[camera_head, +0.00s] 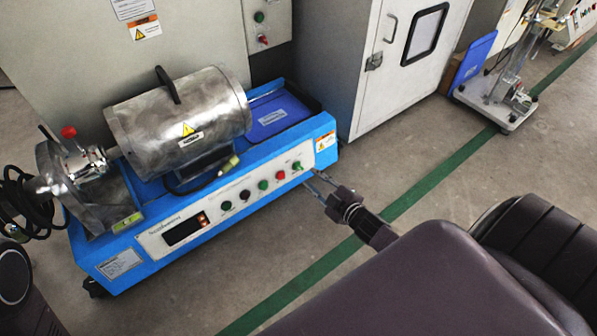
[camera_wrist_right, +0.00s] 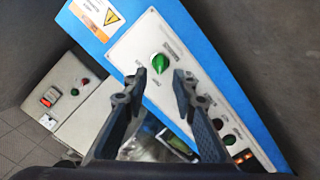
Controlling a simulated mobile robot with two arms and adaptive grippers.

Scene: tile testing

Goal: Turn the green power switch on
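The green power switch (camera_head: 297,166) is a small round knob at the right end of the white control panel (camera_head: 215,215) on the blue machine's front. In the right wrist view the green knob (camera_wrist_right: 160,63) shows larger, ahead of the fingertips and roughly centred between them. My right gripper (camera_head: 317,186) is open and empty, a short way in front of the panel's right end. In the wrist view its two dark fingers (camera_wrist_right: 160,82) stand apart with a clear gap; I cannot tell the exact distance to the knob. My left gripper is not in view.
The panel also carries a red button (camera_head: 281,174), other buttons and a lit display (camera_head: 185,230). A metal drum (camera_head: 180,115) lies on the blue machine (camera_head: 95,245). A grey cabinet (camera_head: 345,95) stands behind. The floor in front is clear, with a green line.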

